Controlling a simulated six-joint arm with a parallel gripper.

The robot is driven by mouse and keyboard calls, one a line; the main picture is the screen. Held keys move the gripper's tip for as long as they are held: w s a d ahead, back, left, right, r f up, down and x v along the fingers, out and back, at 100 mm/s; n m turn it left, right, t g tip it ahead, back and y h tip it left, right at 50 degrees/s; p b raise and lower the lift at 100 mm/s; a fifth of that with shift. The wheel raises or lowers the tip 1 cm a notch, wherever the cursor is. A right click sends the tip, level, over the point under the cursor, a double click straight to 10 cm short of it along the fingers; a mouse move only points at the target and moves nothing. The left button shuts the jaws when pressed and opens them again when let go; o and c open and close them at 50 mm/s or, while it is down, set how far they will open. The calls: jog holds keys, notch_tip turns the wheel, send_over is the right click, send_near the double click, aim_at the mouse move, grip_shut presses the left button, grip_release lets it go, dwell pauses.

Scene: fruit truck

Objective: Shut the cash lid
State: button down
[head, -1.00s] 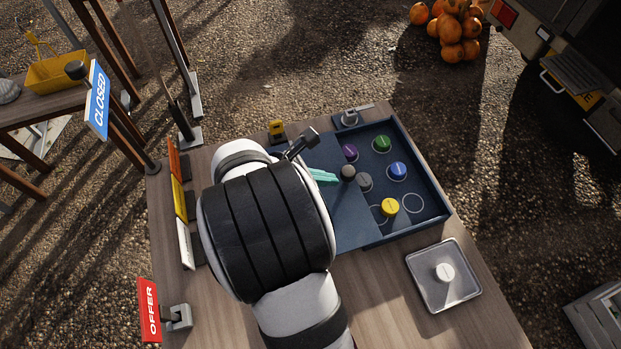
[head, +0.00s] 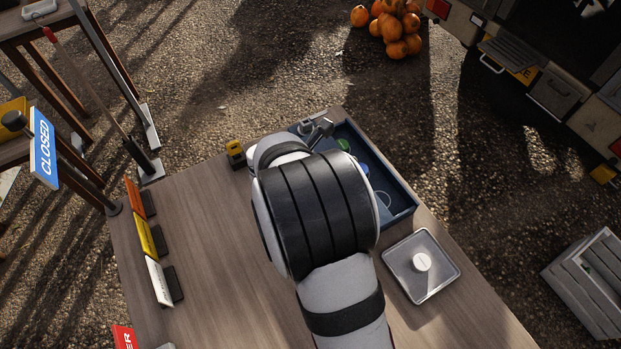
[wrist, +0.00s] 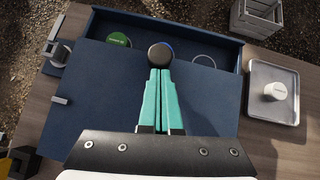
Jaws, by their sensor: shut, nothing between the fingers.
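The cash box (head: 400,216) is a dark blue tray on the table, partly hidden by my arm in the head view. Its flat blue lid (wrist: 105,90) shows in the wrist view, covering the near part of the tray and leaving a strip at the far side uncovered. A green token (wrist: 118,40), part of a blue token (wrist: 169,45) and an empty ring (wrist: 204,61) lie in that strip. The round dark knob (wrist: 160,54) stands on the lid. My gripper (wrist: 160,74) has its teal fingers shut and empty, right behind the knob, seemingly touching it.
A clear tray (head: 398,275) with a white token (head: 422,262) stands to the right of the box. A grey metal piece (wrist: 57,50) and a small yellow item (head: 235,153) are at its left. Coloured signs (head: 147,235) line the table's left edge, with bare wood between.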

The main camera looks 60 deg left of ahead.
jog(key=w, duration=0.6)
jog(key=shift+w, duration=0.4)
